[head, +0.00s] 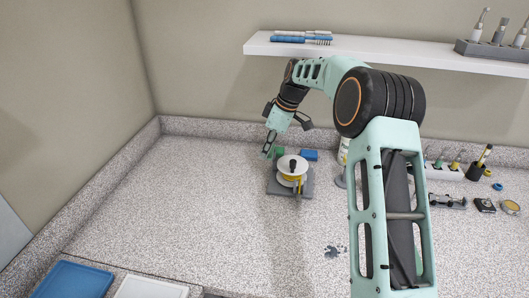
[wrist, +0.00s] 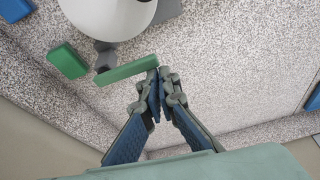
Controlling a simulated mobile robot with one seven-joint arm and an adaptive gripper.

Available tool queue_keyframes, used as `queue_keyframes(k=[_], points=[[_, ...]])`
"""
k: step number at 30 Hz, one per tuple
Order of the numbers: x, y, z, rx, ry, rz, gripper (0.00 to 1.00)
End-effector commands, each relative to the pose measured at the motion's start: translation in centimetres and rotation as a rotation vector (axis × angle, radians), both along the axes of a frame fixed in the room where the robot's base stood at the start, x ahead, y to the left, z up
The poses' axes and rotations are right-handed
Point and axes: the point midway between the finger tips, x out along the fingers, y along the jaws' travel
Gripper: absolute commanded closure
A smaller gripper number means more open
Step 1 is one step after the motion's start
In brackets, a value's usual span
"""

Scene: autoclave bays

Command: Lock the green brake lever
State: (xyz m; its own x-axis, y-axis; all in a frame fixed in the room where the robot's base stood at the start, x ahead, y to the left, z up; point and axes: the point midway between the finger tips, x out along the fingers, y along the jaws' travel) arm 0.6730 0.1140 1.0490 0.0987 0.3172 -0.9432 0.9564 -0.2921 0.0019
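The green brake lever (wrist: 127,70) is a flat green bar in the wrist view, joined by a dark grey piece to a device with a round white top (wrist: 108,15). In the head view the device shows a white disc (head: 287,165), yellow parts and a dark knob on a grey base (head: 275,187). My gripper (wrist: 159,74) has its fingertips together at the lever's free end, beside it. The lever does not appear to lie between the fingers; whether they touch it is unclear. In the head view my gripper (head: 268,152) is at the device's back left.
A green block (wrist: 67,60) and a blue block (wrist: 15,8) lie near the device; the blue one also shows in the head view (head: 308,154). A shelf (head: 380,50) runs above. Small tools and holders (head: 447,171) stand at right.

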Motion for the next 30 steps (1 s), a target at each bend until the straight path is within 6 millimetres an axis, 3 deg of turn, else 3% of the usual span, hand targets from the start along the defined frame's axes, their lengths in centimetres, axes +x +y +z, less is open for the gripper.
queue_keyframes(k=[8, 21, 30], points=[[-0.1, -0.3, 0.1, -0.004, 0.004, -0.002, 1.00], [-0.6, -2.1, 6.1, -0.002, 0.000, -0.001, 1.00], [-0.7, -2.4, 7.1, -0.001, 0.001, 0.000, 1.00]])
